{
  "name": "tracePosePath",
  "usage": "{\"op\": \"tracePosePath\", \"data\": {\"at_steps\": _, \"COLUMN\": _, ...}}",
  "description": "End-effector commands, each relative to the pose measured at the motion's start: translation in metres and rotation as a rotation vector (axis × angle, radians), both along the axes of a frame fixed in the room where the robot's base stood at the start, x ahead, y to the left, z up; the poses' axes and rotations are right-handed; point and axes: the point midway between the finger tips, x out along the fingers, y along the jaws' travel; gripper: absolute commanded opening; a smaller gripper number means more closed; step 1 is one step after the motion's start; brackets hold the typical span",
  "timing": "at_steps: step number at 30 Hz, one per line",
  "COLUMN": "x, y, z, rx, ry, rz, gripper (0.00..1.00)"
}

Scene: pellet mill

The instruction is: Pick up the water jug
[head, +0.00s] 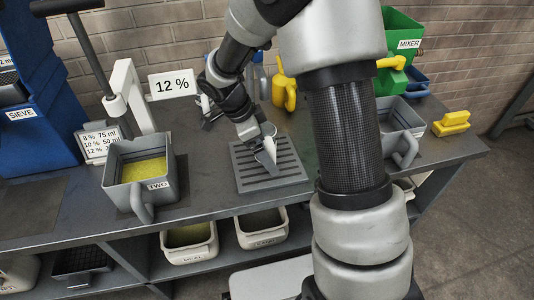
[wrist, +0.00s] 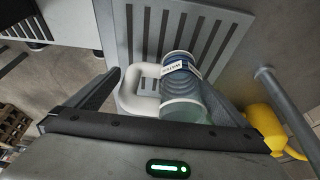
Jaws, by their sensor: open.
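The water jug (wrist: 180,75) shows in the wrist view, a translucent body with a blue band, a "WATER" label and a thick white handle (wrist: 130,92) on its left. My gripper (wrist: 168,95) is open, with one finger left of the handle and the other right of the body. Its palm edge hides the lower part of the jug. I cannot tell whether the fingers touch it. In the head view my gripper (head: 264,148) is low over the grey slotted plate (head: 270,180). My arm hides much there, and I cannot make out the jug clearly.
A yellow jug (head: 284,90) stands behind my arm; it also shows in the wrist view (wrist: 265,125). Left is a grey bin labelled TWO (head: 130,165) with yellow contents. Right are a grey container (head: 400,120) and a yellow item (head: 452,123). The bench front is fairly clear.

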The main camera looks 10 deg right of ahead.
Motion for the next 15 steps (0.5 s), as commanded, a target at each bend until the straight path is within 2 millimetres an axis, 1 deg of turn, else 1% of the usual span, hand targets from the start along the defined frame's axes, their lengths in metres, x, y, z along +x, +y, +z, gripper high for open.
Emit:
{"op": "tracePosePath", "data": {"at_steps": 1, "x": -0.0007, "y": -0.0025, "z": -0.0079, "rx": 0.001, "ry": 0.003, "rz": -0.001, "gripper": 1.00}}
{"op": "tracePosePath", "data": {"at_steps": 3, "x": -0.0007, "y": -0.0054, "z": -0.0139, "rx": 0.000, "ry": 0.002, "rz": -0.001, "gripper": 1.00}}
{"op": "tracePosePath", "data": {"at_steps": 6, "x": -0.0003, "y": -0.0069, "z": -0.0172, "rx": 0.001, "ry": 0.000, "rz": 0.000, "gripper": 1.00}}
{"op": "tracePosePath", "data": {"at_steps": 11, "x": -0.0001, "y": -0.0067, "z": -0.0170, "rx": 0.001, "ry": -0.001, "rz": 0.000, "gripper": 1.00}}
{"op": "tracePosePath", "data": {"at_steps": 12, "x": -0.0001, "y": -0.0067, "z": -0.0170, "rx": 0.001, "ry": -0.001, "rz": 0.000, "gripper": 0.98}}
{"op": "tracePosePath", "data": {"at_steps": 14, "x": -0.0001, "y": -0.0067, "z": -0.0169, "rx": 0.001, "ry": -0.001, "rz": 0.000, "gripper": 0.88}}
{"op": "tracePosePath", "data": {"at_steps": 15, "x": -0.0001, "y": -0.0067, "z": -0.0169, "rx": 0.001, "ry": -0.001, "rz": 0.000, "gripper": 0.81}}
